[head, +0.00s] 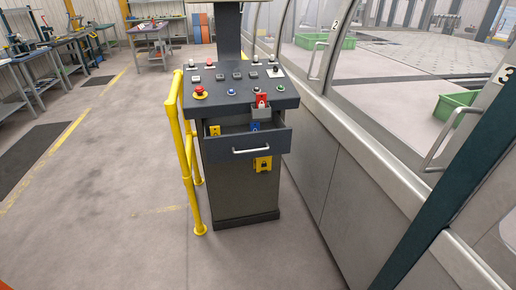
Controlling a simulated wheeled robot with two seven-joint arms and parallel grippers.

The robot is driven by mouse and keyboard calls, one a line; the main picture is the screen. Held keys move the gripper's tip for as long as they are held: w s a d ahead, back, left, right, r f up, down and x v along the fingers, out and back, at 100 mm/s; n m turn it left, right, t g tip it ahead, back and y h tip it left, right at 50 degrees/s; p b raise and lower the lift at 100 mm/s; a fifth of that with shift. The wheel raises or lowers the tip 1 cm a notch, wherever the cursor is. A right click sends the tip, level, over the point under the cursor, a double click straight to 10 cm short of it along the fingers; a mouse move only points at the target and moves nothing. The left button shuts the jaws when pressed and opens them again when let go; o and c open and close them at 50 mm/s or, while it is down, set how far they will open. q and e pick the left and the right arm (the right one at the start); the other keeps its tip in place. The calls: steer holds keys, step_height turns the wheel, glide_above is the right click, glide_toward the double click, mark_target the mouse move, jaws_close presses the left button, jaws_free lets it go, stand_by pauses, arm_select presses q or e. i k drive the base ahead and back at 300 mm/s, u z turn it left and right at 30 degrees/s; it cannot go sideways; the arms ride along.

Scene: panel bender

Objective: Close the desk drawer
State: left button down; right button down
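The desk drawer (224,149) is a dark grey drawer in the upper part of the control console (240,192). It stands pulled out, with its open top showing below the sloped button panel. A light bar handle (250,150) runs across its front. A yellow item (214,130) and a blue item (254,127) show inside the drawer. The rest of its inside is shaded or hidden. Neither of my grippers shows in the head view, and nothing touches the handle.
A yellow guard rail (191,180) stands close along the console's left side. A grey machine wall (345,180) with glazed doors runs along the right. A small box with a red item (262,100) sits at the panel's front edge. The floor in front is clear.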

mark_target(235, 142)
steer(key=z, duration=0.4)
steer(key=i, duration=1.2)
steer(key=u, duration=0.3)
